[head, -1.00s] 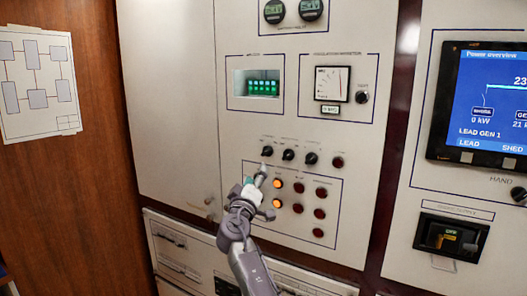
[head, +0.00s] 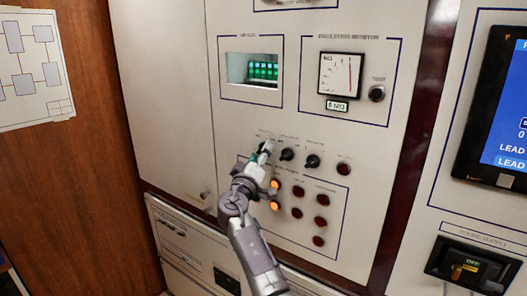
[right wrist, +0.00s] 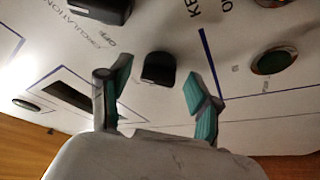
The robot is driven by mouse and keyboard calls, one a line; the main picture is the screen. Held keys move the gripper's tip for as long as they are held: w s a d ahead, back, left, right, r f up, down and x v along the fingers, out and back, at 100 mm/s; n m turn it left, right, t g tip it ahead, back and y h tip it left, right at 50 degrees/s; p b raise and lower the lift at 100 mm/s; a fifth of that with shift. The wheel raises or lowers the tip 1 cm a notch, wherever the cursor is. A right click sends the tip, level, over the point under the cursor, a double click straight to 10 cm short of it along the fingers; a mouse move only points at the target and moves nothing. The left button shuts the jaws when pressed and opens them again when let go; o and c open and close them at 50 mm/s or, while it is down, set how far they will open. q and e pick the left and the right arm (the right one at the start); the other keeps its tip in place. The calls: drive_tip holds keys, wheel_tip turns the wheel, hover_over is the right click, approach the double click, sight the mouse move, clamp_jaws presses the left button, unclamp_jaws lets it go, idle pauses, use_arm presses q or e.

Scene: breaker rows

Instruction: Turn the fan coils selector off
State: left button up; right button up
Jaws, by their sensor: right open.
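A row of black selector knobs sits on the pale panel. In the head view the middle knob (head: 287,154) and right knob (head: 312,160) show clearly, and the left one is mostly covered by my right gripper (head: 262,154). The lettering is too small there to tell which is the fan coils selector. In the right wrist view a black knob (right wrist: 158,68) lies between the open, teal-padded fingers of my right gripper (right wrist: 158,88), with a gap on each side. Another black knob (right wrist: 98,10) is at the top, near letters reading CIRCULATION and OFF. My left gripper is not in view.
Red buttons (head: 297,213) and lit orange ones (head: 277,186) sit just below the knobs. A dial meter (head: 341,74) and green display (head: 263,70) are above. A screen (head: 497,120) is at the right. The panel's upper left is bare.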

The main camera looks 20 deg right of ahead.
drive_tip(key=shift+s+a+r, duration=0.1)
drive_tip(key=shift+s+a, duration=0.05)
drive_tip(key=shift+a, duration=0.05)
drive_tip(key=c, duration=0.3)
drive_tip(key=shift+d, duration=0.1)
drive_tip(key=c, duration=0.8)
drive_tip(key=n+y+p, duration=0.1)
drive_tip(key=n+p, duration=0.1)
drive_tip(key=n+y+p, duration=0.1)
drive_tip(key=n+p, duration=0.2)
drive_tip(key=r+n+g+y+p, duration=0.1)
drive_tip(key=n+p, duration=0.1)
drive_tip(key=p, duration=0.1)
drive_tip(key=shift+s+n, duration=0.1)
drive_tip(key=shift+n, duration=0.2)
drive_tip(key=shift+c, duration=0.2)
drive_tip(key=n+g+p, duration=0.1)
drive_tip(key=n, duration=0.2)
drive_tip(key=n+g+y+p, duration=0.1)
drive_tip(key=n, duration=0.3)
drive_tip(key=shift+g, duration=0.4)
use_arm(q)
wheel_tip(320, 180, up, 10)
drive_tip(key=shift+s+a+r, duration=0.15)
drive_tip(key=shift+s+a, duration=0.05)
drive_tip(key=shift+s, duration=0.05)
use_arm(e)
drive_tip(key=shift+r+n+g, duration=0.1)
drive_tip(key=shift+n+g, duration=0.5)
drive_tip(key=shift+n, duration=0.5)
